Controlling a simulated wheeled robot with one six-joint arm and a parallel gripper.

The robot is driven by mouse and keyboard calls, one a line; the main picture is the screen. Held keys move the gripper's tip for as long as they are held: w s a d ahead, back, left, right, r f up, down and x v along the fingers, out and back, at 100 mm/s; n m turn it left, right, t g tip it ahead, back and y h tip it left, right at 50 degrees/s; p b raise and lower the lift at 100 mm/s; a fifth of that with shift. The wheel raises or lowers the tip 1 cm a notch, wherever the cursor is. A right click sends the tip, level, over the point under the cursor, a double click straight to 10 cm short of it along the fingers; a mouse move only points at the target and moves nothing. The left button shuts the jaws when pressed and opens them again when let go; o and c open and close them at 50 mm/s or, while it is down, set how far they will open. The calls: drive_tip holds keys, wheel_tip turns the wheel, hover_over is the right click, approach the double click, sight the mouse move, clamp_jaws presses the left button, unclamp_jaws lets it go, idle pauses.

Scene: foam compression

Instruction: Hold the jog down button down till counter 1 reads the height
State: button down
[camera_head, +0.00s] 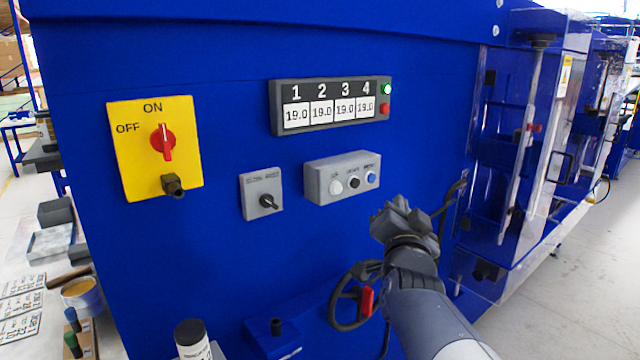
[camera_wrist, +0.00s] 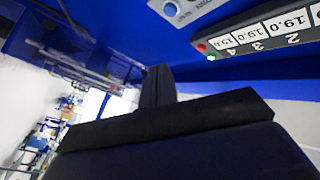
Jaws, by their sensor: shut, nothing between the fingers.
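The counter panel (camera_head: 331,104) shows 19.0 under each of 1, 2, 3 and 4; counter 1 (camera_head: 297,115) is leftmost. A grey button box (camera_head: 343,177) below it carries a white button (camera_head: 336,187), a black button (camera_head: 354,183) and a blue button (camera_head: 371,178). Their small labels are too blurred to read surely, so I cannot tell which is jog down. My gripper (camera_head: 402,216) is shut and empty, below and right of the box, apart from the buttons. In the wrist view, the blue button (camera_wrist: 171,9) shows beyond my fingers (camera_wrist: 158,86).
A yellow ON/OFF switch (camera_head: 155,148) and a grey selector box (camera_head: 262,193) are left on the blue machine face. A handwheel (camera_head: 345,303) with a red grip sits below my gripper. Clear guards (camera_head: 520,150) stand at right. The space before the button box looks free.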

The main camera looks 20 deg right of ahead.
sight(355, 183)
drive_tip(key=w+a+p, duration=0.3)
drive_tip(key=w+p, duration=0.1)
drive_tip(key=w, duration=0.4)
drive_tip(key=shift+w, duration=0.15)
drive_tip(key=shift+w+a, duration=0.1)
idle(2.1)
drive_tip(key=shift+w+a, duration=0.1)
drive_tip(key=shift+w, duration=0.2)
drive_tip(key=shift+w+a, duration=0.15)
drive_tip(key=shift+w, duration=0.25)
idle(4.1)
